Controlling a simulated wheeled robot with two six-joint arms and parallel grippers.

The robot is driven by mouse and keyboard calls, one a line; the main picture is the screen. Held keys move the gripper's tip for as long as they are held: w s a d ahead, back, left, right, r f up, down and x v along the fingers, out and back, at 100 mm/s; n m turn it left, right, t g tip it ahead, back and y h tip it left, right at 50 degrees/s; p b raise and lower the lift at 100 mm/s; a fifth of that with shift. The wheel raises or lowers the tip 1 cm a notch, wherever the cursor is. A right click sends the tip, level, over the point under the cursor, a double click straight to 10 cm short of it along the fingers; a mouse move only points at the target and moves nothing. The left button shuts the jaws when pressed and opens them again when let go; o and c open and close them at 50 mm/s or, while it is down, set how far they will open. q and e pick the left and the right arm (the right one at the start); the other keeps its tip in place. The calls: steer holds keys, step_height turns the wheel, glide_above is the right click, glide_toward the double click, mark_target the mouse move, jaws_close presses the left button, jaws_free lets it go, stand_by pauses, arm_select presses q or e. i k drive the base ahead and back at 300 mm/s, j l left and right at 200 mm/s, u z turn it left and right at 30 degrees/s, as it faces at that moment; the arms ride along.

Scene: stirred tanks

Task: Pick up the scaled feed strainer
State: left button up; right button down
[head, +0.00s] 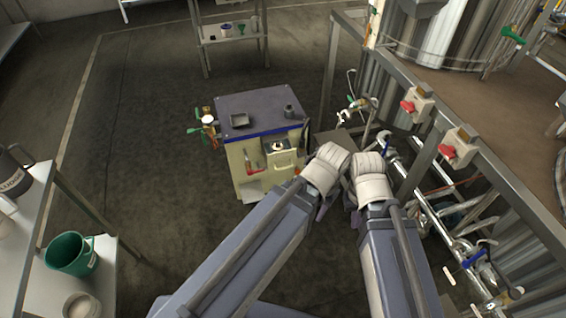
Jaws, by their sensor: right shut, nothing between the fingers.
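I cannot pick out the scaled feed strainer for certain in the head view. Small dark fittings sit on top of the cream cabinet (245,168), too small to name. Both my arms reach forward from the bottom, and their pale wrists nearly meet right of the cabinet. My right gripper (354,214) shows only in small part beside its wrist, shut and empty. My left gripper is mostly hidden behind its own wrist and arm, so its jaws cannot be read.
A bench at left holds a green jug (70,254). A shelf rack (230,40) stands at the back. The floor left of the cabinet is clear.

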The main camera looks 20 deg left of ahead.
mark_target(277, 147)
steer(key=i+j+u, duration=0.2)
steer(key=j, duration=0.15)
steer(key=i+j+u, duration=0.15)
steer(key=j, duration=0.2)
steer(key=i+j+u, duration=0.2)
steer(key=j, duration=0.15)
